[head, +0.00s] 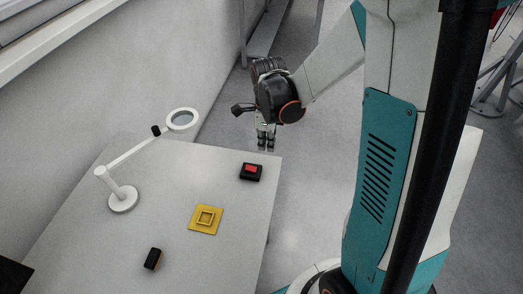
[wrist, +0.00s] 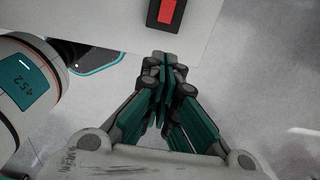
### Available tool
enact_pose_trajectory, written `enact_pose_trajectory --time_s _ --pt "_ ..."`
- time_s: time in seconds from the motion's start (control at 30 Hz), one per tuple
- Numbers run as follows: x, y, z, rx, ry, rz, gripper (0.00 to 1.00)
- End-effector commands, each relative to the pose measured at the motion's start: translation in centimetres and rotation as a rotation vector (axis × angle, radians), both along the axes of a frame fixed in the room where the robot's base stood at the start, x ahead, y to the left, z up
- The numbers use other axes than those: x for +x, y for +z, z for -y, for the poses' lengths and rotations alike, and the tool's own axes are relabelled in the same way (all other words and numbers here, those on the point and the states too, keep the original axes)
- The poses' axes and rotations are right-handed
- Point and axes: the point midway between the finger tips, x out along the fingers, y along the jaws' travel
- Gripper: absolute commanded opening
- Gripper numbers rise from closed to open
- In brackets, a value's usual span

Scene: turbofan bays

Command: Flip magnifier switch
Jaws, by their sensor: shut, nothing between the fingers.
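A black box with a red rocker (head: 251,172) sits near the right edge of the table, toward its far corner; I take it for the switch. It also shows at the top of the wrist view (wrist: 166,13). The white magnifier (head: 182,119) stands on a round base (head: 123,201) at the table's left, its ring lens held out on a jointed arm. My gripper (head: 266,146) is shut and empty, pointing down by the table's far right corner. In the wrist view its fingertips (wrist: 159,60) are together, apart from the switch box.
The light table (head: 215,168) also holds a yellow plate with a raised square frame (head: 205,219) and a small black and tan block (head: 153,259). A wall runs along the left. Grey floor is open to the table's right.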

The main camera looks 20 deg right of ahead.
Motion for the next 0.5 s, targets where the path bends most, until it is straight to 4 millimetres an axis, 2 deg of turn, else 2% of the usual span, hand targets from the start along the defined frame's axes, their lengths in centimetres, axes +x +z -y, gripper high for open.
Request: enact_pose_trajectory --time_s 0.03,0.2,0.5 --pt "-0.2 1.2 0.1 0.000 0.000 0.000 0.00" --pt "-0.4 3.0 0.4 0.000 0.000 0.000 0.00" --pt "-0.5 3.6 0.6 0.000 0.000 0.000 0.00"
